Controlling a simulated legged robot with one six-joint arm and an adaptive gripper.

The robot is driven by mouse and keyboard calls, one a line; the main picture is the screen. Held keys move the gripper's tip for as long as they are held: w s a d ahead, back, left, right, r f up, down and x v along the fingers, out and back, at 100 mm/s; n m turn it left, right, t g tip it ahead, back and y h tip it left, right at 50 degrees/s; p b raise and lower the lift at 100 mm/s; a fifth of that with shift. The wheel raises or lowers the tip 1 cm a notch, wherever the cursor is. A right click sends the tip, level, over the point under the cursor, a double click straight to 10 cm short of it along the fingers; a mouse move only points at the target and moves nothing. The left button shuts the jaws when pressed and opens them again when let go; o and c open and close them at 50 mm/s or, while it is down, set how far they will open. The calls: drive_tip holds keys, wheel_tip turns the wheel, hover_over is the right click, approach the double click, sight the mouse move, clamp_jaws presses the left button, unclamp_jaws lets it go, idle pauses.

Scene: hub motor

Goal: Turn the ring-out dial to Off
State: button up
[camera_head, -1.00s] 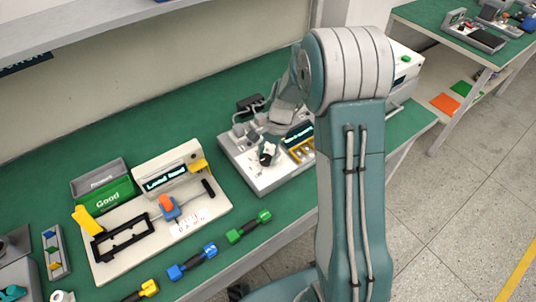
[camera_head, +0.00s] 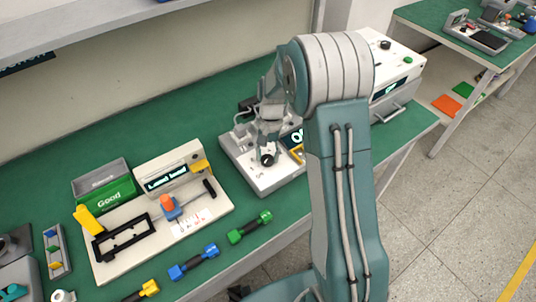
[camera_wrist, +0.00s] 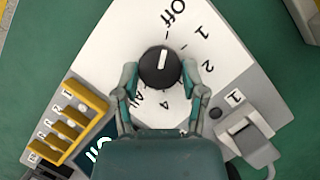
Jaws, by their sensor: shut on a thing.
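The black ring-out dial (camera_wrist: 160,67) sits on the white panel (camera_wrist: 225,60) of a tester, with Off, 1, 2, 4 and All printed around it. In the wrist view its white pointer line points up, about toward the Off mark. My gripper (camera_wrist: 161,72) has a finger on each side of the dial and is shut on it. The dial also shows in the head view (camera_head: 267,160), below my gripper (camera_head: 268,146). The tester's display (camera_head: 297,136) is partly hidden by my arm; the visible letters look like the start of "Off".
To the left stand a lead tester (camera_head: 160,225), a green Good bin (camera_head: 105,195) and several dumbbell-shaped tools, including a green one (camera_head: 249,227). A white box (camera_head: 390,65) stands behind my arm.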

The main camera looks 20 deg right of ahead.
drive_tip(key=shift+s+f, duration=0.15)
drive_tip(key=o, duration=1.2)
drive_tip(key=shift+a, duration=0.1)
drive_tip(key=shift+c, duration=0.2)
drive_tip(key=v, duration=1.2)
drive_tip(key=shift+w, duration=0.2)
